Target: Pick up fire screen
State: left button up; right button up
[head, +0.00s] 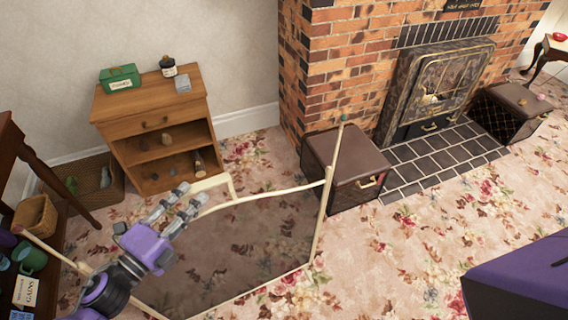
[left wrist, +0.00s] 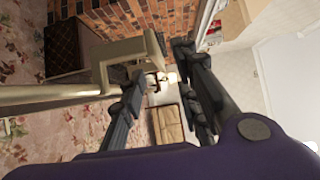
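The fire screen (head: 240,236) has a cream frame and dark see-through mesh. It stands on the carpet, with a raised handle (head: 215,183) on its top rail. My left gripper (head: 192,196) is at the handle's left end, with its fingers apart. In the left wrist view, the left gripper (left wrist: 160,62) shows open. The cream handle (left wrist: 124,56) of the screen reaches across near its fingertips; I cannot tell whether they touch. My right gripper is out of view.
A wooden cabinet (head: 152,118) with a green box (head: 120,78) on top stands behind the screen. A brown box seat (head: 346,172) is close to the screen's right post. The brick fireplace (head: 436,92) is beyond. Open carpet (head: 420,245) lies to the right.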

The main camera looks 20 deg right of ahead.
aim_at(205, 188)
pick_arm(q)
jog(key=x, duration=0.7)
jog(key=shift+d+p, duration=0.2)
jog(key=shift+p, duration=0.15)
jog(key=shift+c, duration=0.5)
grip_shut()
jog(key=shift+r, duration=0.2)
